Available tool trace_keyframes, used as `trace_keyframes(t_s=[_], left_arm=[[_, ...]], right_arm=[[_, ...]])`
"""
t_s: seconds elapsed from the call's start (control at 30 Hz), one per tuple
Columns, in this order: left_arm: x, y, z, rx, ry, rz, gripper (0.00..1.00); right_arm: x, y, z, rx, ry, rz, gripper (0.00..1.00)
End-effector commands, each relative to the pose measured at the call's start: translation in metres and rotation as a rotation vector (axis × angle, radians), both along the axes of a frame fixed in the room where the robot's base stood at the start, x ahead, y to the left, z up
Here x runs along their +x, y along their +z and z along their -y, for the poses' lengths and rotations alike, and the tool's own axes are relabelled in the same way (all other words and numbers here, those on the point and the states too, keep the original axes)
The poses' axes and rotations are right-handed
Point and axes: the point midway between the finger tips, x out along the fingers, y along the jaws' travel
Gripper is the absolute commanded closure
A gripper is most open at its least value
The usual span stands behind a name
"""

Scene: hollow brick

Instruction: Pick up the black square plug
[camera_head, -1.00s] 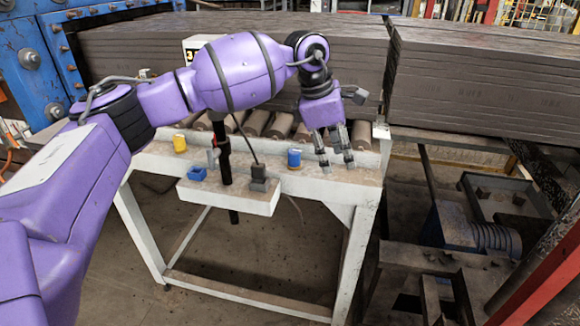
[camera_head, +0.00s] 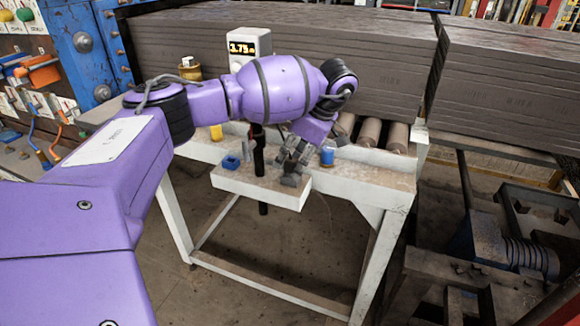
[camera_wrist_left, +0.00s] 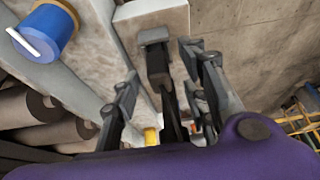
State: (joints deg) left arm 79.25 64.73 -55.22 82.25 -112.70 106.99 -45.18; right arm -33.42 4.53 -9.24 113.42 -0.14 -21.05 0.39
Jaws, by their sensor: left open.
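The black square plug (camera_head: 291,180) sits on the small white shelf (camera_head: 250,188) at the front of the white table, partly hidden by my left gripper in the head view. In the left wrist view the plug (camera_wrist_left: 156,62) is a dark block with a greyer end, and a black cable runs back from it. My left gripper (camera_head: 291,160) is open and points down over the plug. In the wrist view its fingers (camera_wrist_left: 160,78) stand on either side of the plug and cable, with gaps visible. I cannot tell how far the fingertips are above the shelf.
A blue cylinder (camera_head: 327,157) stands right of the gripper on the table. A blue square piece (camera_head: 231,162) and a black upright post (camera_head: 258,150) are to its left. A yellow cylinder (camera_head: 216,132), rollers (camera_head: 369,132) and a display box (camera_head: 249,46) are farther back.

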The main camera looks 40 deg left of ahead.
Motion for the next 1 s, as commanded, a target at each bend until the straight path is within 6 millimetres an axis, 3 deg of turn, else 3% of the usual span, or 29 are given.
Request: trace_keyframes(t_s=[0.3, 0.6, 1.0], left_arm=[[-0.0005, -0.0072, -0.0018, 0.000, -0.001, -0.001, 0.61], [-0.0006, -0.0070, -0.0017, 0.000, -0.001, -0.001, 1.00], [-0.0002, -0.0022, -0.0019, -0.001, 0.000, 0.000, 1.00]], right_arm=[[0.0008, 0.0003, -0.0015, 0.002, 0.002, 0.000, 0.60], [0.0009, 0.0004, -0.0010, 0.000, 0.004, 0.000, 0.60], [0.0011, 0.0004, -0.0008, 0.000, 0.004, 0.001, 0.60]])
